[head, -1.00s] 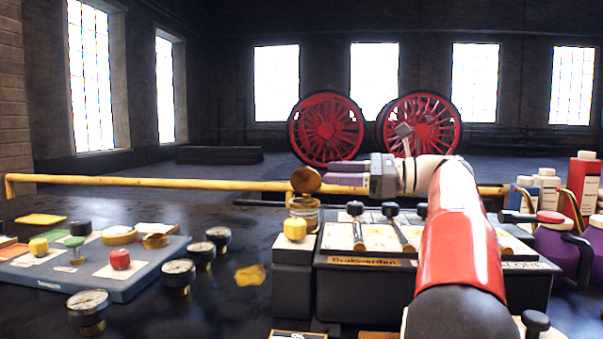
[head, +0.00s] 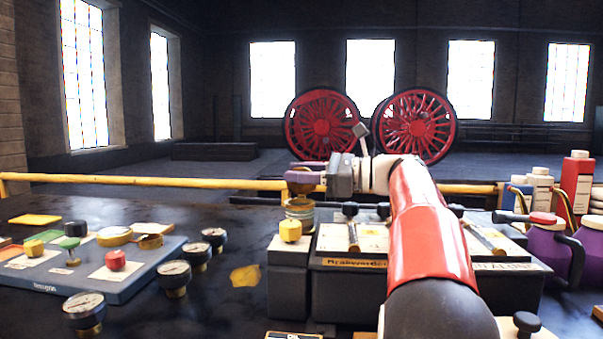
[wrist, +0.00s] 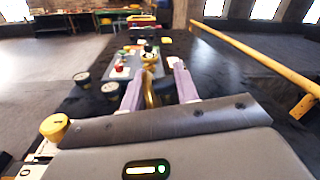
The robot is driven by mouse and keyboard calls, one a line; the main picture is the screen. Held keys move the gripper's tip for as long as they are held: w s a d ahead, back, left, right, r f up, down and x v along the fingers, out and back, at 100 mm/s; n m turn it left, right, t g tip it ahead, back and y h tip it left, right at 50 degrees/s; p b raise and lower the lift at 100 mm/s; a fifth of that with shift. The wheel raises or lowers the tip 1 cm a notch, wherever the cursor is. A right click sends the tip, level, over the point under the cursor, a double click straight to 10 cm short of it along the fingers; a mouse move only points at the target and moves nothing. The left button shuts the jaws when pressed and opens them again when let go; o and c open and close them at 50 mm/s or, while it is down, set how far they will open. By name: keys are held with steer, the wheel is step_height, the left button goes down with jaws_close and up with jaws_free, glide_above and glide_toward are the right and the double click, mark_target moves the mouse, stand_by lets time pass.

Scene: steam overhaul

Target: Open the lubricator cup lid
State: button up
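The lubricator cup (head: 300,214) is a small brass and glass cup behind the yellow-knobbed block. Its brass lid (head: 299,187) stands raised above the cup, tilted up, and is partly hidden by my purple fingers. My gripper (head: 303,177) reaches in from the right at lid height. In the wrist view my two purple fingers (wrist: 158,88) are spread apart. A brass piece, seemingly the lid seen near edge-on (wrist: 150,90), shows between them, nearer the left finger. I cannot tell whether a finger touches it.
A lever box (head: 350,262) lies under my arm. A blue tray (head: 95,265) with coloured knobs and several loose gauges (head: 174,275) lie at left. Purple oil cans (head: 556,245) and bottles stand at right. A yellow rail (head: 150,182) runs behind.

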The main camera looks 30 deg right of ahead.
steer(key=shift+c, duration=0.7)
steer(key=shift+w+d+f+m, duration=0.1)
steer(key=shift+w+d+m, duration=0.15)
steer(key=shift+m, duration=0.55)
steer(key=shift+w+d+m, duration=0.15)
steer(key=shift+w+m, duration=0.15)
steer(key=shift+m, duration=0.5)
steer(key=o, duration=0.8)
steer(key=b+v, duration=0.1)
steer(key=v, duration=0.6)
steer(key=shift+d, duration=0.15)
steer(key=shift+s+d, duration=0.2)
steer(key=shift+s, duration=0.05)
